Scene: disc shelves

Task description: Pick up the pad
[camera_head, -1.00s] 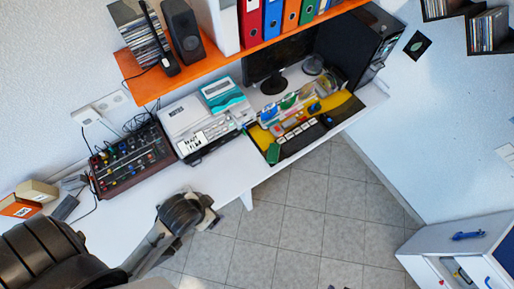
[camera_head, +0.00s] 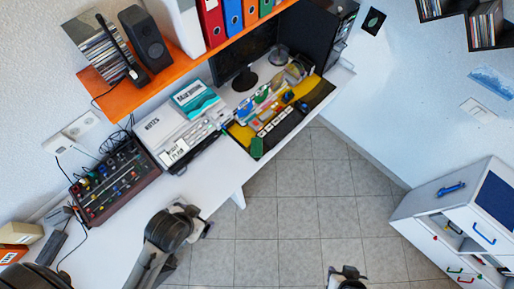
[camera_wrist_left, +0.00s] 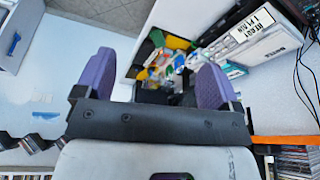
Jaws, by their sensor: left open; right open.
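I cannot tell for sure which thing is the pad. A flat white item marked NOTES (camera_head: 152,124) lies on the desk, with a teal-and-white box (camera_head: 195,98) behind it. A flat dark blue panel (camera_head: 496,200) shows on top of the white cabinet at right. My left gripper (camera_wrist_left: 157,72) is open and empty between its purple fingers in the left wrist view, with the desk items some way beyond. My right gripper (camera_head: 347,272) shows small at the bottom edge of the head view, over the floor, open and away from the desk.
The white desk (camera_head: 215,195) holds a mixer (camera_head: 115,182), a yellow-and-black tray (camera_head: 322,92) of small items and a monitor (camera_head: 245,55). An orange shelf (camera_head: 108,98) hangs above. The white cabinet (camera_head: 433,230) stands at right. Tiled floor between is clear.

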